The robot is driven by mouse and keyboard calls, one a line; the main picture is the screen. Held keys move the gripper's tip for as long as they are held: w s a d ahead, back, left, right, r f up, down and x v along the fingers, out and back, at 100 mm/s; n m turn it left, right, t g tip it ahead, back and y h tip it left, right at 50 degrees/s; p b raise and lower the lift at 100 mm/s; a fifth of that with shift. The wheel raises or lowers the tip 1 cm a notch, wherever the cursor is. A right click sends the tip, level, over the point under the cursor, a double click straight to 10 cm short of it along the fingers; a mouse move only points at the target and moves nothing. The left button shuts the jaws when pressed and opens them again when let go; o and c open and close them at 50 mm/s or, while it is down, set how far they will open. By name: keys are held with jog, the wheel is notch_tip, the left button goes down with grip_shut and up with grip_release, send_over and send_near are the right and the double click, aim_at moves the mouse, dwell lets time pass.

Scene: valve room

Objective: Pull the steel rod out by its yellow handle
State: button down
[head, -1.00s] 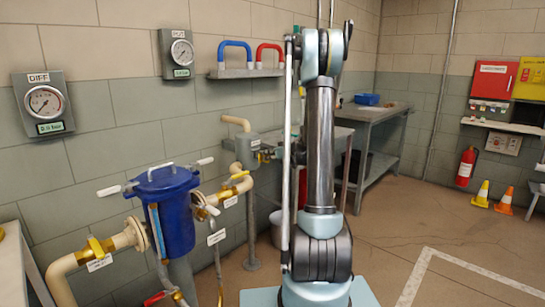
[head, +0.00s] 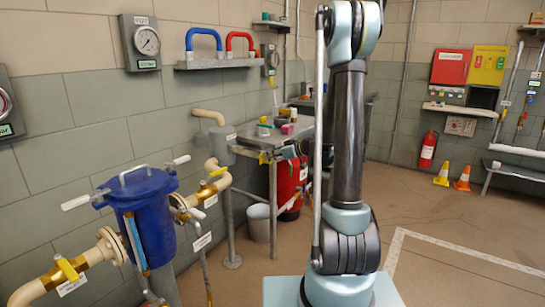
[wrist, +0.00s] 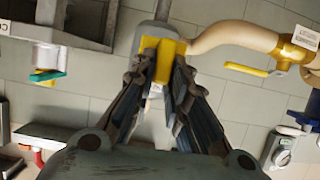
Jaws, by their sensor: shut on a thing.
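In the wrist view my gripper (wrist: 163,76) is closed on the yellow handle (wrist: 180,47), which sits between the fingertips. The grey vessel (wrist: 152,38) with the beige pipe shows beyond it. In the head view the dark fingers of my gripper (head: 289,151) show small, left of my upright arm and in front of the bench. The grey vessel (head: 221,139) stands to their left, with a gap between. I cannot clearly make out the steel rod or how much of it is still inside.
A blue vessel (head: 146,215) with valves and beige pipe stands at the left. A workbench (head: 255,141) with small objects is behind my gripper, with a bucket (head: 259,223) beside it. A fire extinguisher (head: 428,150) and cones are at the right. Open floor lies at the right.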

jog(key=shift+w+d, duration=0.1)
jog(key=c, duration=1.6)
grip_release()
jog(key=shift+o, duration=0.2)
jog(key=v, duration=1.2)
jog(key=shift+f, duration=0.15)
